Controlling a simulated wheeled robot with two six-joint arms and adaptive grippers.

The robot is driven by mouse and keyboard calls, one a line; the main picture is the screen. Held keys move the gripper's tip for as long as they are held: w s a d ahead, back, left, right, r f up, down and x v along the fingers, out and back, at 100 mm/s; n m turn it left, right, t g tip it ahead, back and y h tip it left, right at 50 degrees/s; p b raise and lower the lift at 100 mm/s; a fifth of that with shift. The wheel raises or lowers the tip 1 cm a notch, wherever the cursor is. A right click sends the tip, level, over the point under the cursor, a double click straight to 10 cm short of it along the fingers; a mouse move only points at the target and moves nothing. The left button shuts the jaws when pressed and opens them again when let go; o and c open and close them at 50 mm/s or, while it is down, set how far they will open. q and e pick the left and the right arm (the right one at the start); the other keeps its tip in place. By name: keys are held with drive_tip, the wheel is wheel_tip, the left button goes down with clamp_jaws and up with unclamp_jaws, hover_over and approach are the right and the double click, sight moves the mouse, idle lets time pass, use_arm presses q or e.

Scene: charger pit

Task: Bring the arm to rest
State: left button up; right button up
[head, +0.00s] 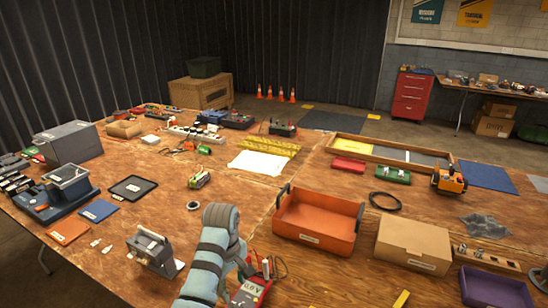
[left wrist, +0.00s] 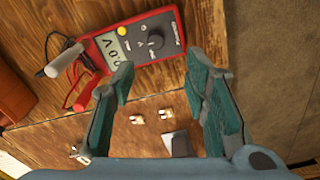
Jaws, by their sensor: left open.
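My left arm (head: 212,255) comes in at the bottom of the head view, in blue-grey covering, and bends down over the front of the wooden table. In the left wrist view my left gripper (left wrist: 162,82) is open, its two teal fingers wide apart with nothing between them. A red multimeter (left wrist: 150,42) with a grey screen and black dial lies just beyond the fingertips; I cannot tell the height gap. In the head view the multimeter (head: 252,291) is partly hidden beside the arm. My right gripper is not in view.
An orange tray (head: 318,240) stands right of the arm, with a cardboard box (head: 413,243) beyond it. A grey metal device (head: 152,252) stands left. Test leads (left wrist: 72,75) lie beside the multimeter. Small light pieces (left wrist: 150,117) lie below the gripper. Bare table (head: 250,195) shows behind the arm.

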use_arm(q)
drive_tip(key=s+a+f, duration=0.1)
drive_tip(key=s+f, duration=0.1)
drive_tip(key=s+a+f+m, duration=0.1)
drive_tip(key=s+a+f, duration=0.1)
drive_tip(key=f, duration=0.1)
drive_tip(key=s+a+f+m, duration=0.1)
drive_tip(key=s+f, duration=0.2)
drive_tip(key=shift+a+f+t, duration=0.15)
drive_tip(key=shift+a+t, duration=0.1)
drive_tip(key=shift+t, duration=0.15)
drive_tip(key=s+a+m+t, duration=0.1)
drive_tip(key=s+a+m, duration=0.3)
drive_tip(key=s, duration=0.8)
drive_tip(key=s+a+m+t, duration=0.2)
drive_tip(key=s+m, duration=0.3)
drive_tip(key=s, duration=0.6)
wheel_tip(320, 180, down, 18)
drive_tip(key=s+a+g+y, duration=0.1)
drive_tip(key=a+g, duration=0.1)
drive_tip(key=s+f, duration=1.3)
drive_tip(key=s, duration=0.1)
drive_tip(key=shift+s+a+f+g, duration=0.15)
drive_tip(key=shift+s+a+g, duration=0.05)
drive_tip(key=shift+a+g, duration=0.2)
